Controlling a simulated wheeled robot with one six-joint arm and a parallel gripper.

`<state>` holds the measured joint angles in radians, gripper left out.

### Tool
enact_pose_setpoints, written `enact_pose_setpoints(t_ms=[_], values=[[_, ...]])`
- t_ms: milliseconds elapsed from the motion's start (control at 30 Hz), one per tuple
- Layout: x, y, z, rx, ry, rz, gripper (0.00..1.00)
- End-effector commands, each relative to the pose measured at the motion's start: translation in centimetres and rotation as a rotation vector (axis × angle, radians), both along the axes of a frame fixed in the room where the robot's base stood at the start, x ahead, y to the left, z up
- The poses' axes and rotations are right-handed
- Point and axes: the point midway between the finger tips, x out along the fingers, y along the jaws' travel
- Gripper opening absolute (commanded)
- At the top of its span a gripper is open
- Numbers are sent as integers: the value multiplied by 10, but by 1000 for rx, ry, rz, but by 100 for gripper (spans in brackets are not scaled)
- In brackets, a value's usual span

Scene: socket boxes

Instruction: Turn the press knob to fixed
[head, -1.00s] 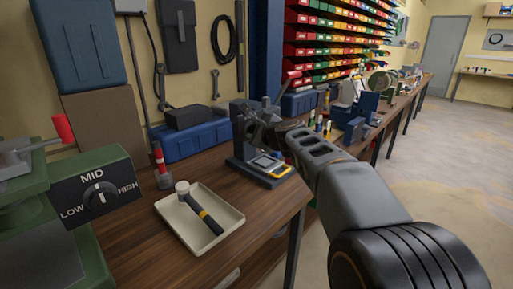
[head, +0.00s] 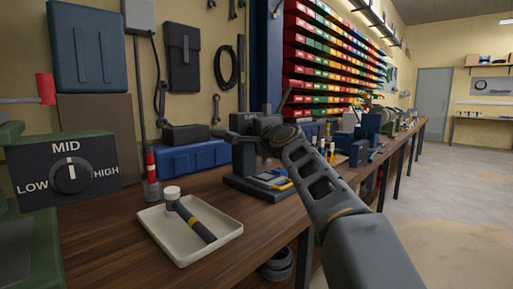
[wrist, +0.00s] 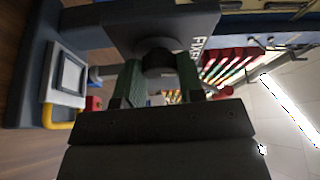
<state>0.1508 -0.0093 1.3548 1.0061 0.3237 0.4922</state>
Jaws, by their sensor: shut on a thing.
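The dark press (head: 245,158) stands on the wooden bench, beyond the tray. Its small black knob (wrist: 158,60) shows in the wrist view, on the dark plate of the press (wrist: 190,18). My gripper (head: 272,138) is at the head of the press, and in the wrist view its two green-padded fingers (wrist: 157,76) are shut on the knob, one on each side. White lettering reading about "FIXE" (wrist: 198,50) shows beside the knob, partly cut off. The knob's pointer is hidden, so I cannot tell its setting.
A cream tray (head: 158,238) with a hammer (head: 188,215) lies nearer on the bench. A green machine with a LOW-MID-HIGH dial (head: 70,176) stands at left, pointing to MID. Blue boxes (head: 190,157) stand behind. The floor at right is clear.

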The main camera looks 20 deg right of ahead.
Motion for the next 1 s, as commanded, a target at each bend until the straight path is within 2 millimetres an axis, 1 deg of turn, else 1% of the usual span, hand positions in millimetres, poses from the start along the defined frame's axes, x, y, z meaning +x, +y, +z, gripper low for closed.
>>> enact_pose_setpoints(t_ms=[33, 300, 767, 800, 1000], values=[[0, 0, -5, -16, -9, 1, 12], [0, 0, -2, -71, -41, 1, 12], [0, 0, 0, -82, -45, 1, 12], [0, 0, 0, -82, -45, 1, 36], [0, 0, 0, -81, -45, 1, 56]])
